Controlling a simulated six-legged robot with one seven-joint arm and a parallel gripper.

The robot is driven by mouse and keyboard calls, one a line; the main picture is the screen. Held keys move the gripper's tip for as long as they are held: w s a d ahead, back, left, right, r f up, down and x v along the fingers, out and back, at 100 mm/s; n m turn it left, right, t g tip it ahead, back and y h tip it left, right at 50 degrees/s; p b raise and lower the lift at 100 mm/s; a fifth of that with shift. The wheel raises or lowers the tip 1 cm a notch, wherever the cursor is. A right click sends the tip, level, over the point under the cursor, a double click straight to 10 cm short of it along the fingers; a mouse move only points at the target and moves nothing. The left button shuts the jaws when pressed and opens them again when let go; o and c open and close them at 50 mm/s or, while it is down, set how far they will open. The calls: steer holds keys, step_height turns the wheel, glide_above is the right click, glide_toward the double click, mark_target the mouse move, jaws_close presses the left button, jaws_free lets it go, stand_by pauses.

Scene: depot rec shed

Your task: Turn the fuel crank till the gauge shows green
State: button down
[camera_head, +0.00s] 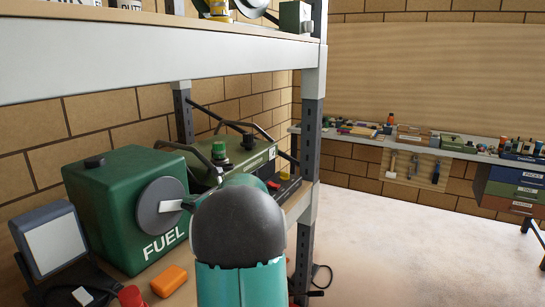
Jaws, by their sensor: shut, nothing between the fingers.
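The green fuel box (105,195) with white FUEL lettering stands on the shelf at the left. On its right-hand face is a round grey disc (153,212) with a pale bar (171,205) sticking out to the right, which looks like the crank. The bar's right end goes behind my arm, so its handle is hidden. My arm's dark dome and teal link fill the lower middle of the picture. My gripper is not visible, and I cannot tell whether it touches the crank. I cannot make out a gauge or any green reading.
Grey shelf posts (312,130) and an upper shelf (150,60) frame the box. A lamp-like panel (55,247), an orange block (169,281) and a red object (131,297) sit near it. A green machine (240,158) stands behind. Floor at right (400,255) is clear.

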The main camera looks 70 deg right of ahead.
steer(key=shift+a+f, duration=0.2)
steer(key=shift+f, duration=0.85)
steer(key=shift+w+a+f, duration=0.1)
steer(key=shift+a+f, duration=0.2)
steer(key=shift+f, duration=0.2)
steer(key=shift+a+f, duration=0.25)
steer(key=shift+f, duration=0.2)
steer(key=shift+w+a+f, duration=0.1)
steer(key=shift+a+f, duration=0.6)
steer(key=shift+a, duration=0.2)
